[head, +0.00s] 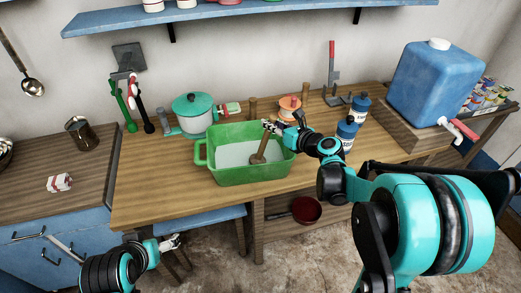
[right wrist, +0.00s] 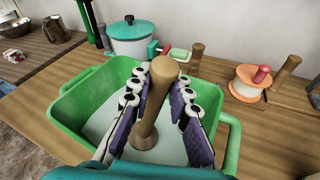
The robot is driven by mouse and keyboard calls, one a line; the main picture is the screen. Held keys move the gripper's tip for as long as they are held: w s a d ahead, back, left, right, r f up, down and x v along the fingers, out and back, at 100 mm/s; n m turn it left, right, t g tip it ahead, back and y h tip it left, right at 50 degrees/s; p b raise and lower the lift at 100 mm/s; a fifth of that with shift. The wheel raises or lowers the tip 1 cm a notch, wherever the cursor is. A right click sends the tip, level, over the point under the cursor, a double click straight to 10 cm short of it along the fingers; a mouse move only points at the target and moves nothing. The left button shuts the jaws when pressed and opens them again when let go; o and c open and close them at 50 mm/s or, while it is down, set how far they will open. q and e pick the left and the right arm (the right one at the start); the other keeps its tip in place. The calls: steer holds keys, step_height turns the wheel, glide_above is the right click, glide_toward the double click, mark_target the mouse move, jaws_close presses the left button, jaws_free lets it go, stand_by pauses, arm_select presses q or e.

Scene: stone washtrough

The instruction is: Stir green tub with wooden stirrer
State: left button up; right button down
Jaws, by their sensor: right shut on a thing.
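The green tub (head: 237,174) stands on the wooden table and holds a pale, whitish content. It also fills the middle of the right wrist view (right wrist: 72,103). The wooden stirrer (head: 260,150) is tilted, with its wide lower end in the tub's content. In the right wrist view the stirrer (right wrist: 157,95) stands between the fingers. My right gripper (head: 270,127) is shut on the stirrer's upper shaft, above the tub. My left gripper (head: 172,242) is low at the front left, away from the tub, in front of the table; its finger opening is too small to tell.
A teal pot (head: 193,112) stands behind the tub. An orange-topped spool (head: 289,107) and blue-and-white bottles (head: 347,132) stand behind and right. A large blue water container (head: 433,85) is at the far right. The table's front left is clear.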

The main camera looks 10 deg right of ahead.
step_height(320, 180, up, 11)
steer(key=d+p, duration=0.2)
steer(key=p, duration=0.6)
steer(key=shift+s+d, duration=0.3)
steer(key=shift+d, duration=0.05)
steer(key=shift+f, duration=0.1)
stand_by(0.4)
